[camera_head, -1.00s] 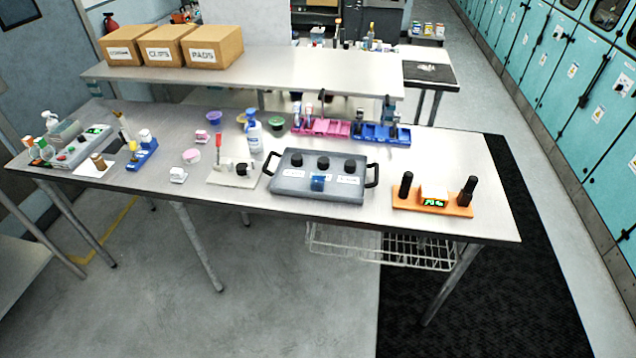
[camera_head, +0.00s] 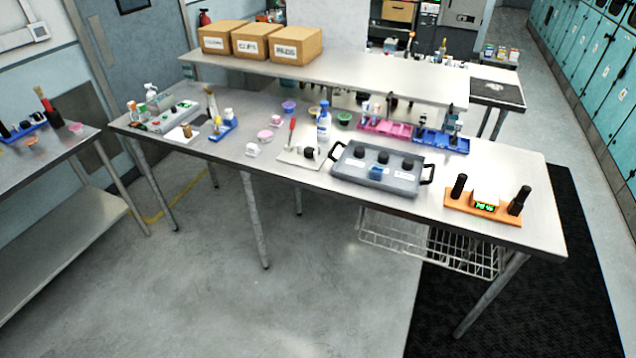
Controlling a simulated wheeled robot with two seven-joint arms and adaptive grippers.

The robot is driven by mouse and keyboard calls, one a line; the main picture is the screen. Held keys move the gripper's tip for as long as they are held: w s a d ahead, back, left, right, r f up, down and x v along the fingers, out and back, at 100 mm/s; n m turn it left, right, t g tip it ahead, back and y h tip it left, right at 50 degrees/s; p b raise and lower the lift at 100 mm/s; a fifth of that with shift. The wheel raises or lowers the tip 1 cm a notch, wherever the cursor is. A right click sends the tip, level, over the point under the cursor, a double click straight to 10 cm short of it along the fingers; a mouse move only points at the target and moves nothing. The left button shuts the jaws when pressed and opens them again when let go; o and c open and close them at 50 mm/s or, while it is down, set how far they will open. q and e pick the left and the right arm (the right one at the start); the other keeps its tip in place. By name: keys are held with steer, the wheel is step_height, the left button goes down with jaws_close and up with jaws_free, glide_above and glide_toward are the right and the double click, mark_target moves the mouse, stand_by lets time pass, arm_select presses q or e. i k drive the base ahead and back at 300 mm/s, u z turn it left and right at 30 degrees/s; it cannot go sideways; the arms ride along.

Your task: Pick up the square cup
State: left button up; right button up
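I cannot tell for sure which item is the square cup. A small blue, square-looking item (camera_head: 376,173) is at the front of the grey box with black knobs (camera_head: 350,178) on the long table. A small pink-and-white blocky item (camera_head: 276,121) stands farther back, left of the white-and-blue bottle (camera_head: 323,124). Small round cups in purple (camera_head: 289,105) and green (camera_head: 344,117) stand near the table's back. Neither of my grippers is in view.
The long metal table (camera_head: 420,212) has a raised shelf (camera_head: 350,74) with cardboard boxes (camera_head: 246,42). A wire basket (camera_head: 425,246) hangs underneath. An orange base with a display (camera_head: 483,208) sits at the right. Another table (camera_head: 60,152) stands left. The front floor (camera_head: 250,310) is clear.

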mark_target(377, 172)
steer(key=u, duration=1)
steer(key=i, duration=1.3)
steer(key=z, duration=0.5)
steer(key=i, duration=0.65)
steer(key=z, duration=0.6)
